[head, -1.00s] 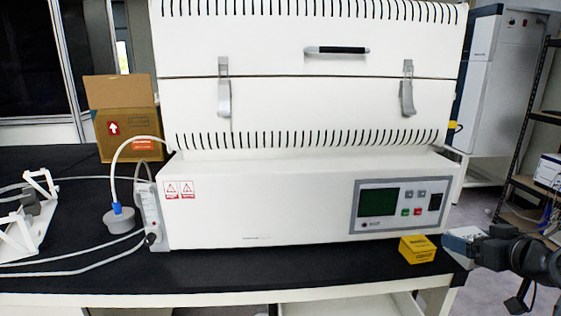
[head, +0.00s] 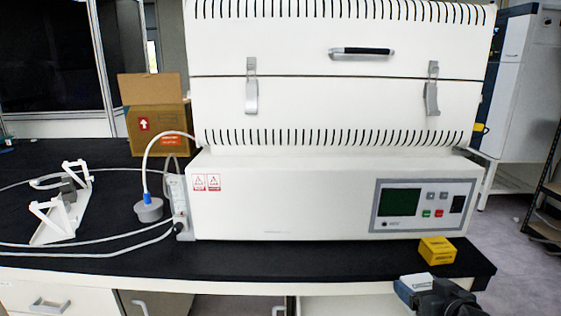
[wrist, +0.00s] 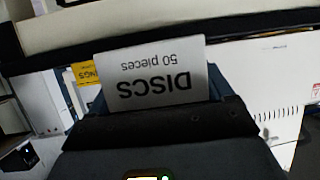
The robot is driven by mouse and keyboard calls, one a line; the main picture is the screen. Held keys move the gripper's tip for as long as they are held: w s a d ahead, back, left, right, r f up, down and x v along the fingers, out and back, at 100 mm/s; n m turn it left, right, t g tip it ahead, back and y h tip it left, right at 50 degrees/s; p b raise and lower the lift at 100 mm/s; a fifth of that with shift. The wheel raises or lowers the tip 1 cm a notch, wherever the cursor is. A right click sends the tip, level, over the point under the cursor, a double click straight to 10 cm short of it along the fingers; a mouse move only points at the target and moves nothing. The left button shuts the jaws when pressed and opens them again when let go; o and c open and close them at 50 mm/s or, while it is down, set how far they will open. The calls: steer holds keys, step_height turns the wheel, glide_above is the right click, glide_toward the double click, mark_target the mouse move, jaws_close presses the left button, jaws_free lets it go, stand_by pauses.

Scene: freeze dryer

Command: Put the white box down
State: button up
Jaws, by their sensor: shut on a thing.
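The white box (wrist: 158,76) shows large in the wrist view, its printed label "DISCS 50 pieces" upside down. My gripper (wrist: 155,100) is shut on it.
A yellow box (head: 437,251) sits on the bench near the right corner, just behind my gripper. The large white machine (head: 320,210) fills the bench behind. A brown carton (head: 158,130), a white stand (head: 62,208) and hoses lie left. The front strip of bench is clear.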

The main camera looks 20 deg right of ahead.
steer(key=a+f+n+y, duration=0.1)
steer(key=a+f, duration=0.4)
steer(key=a, duration=0.5)
steer(key=a+f+n+y, duration=0.1)
steer(key=a+f, duration=0.3)
steer(key=a, duration=0.7)
steer(key=shift+s+f, duration=0.35)
steer(key=shift+s, duration=0.1)
steer(key=shift+d, duration=0.15)
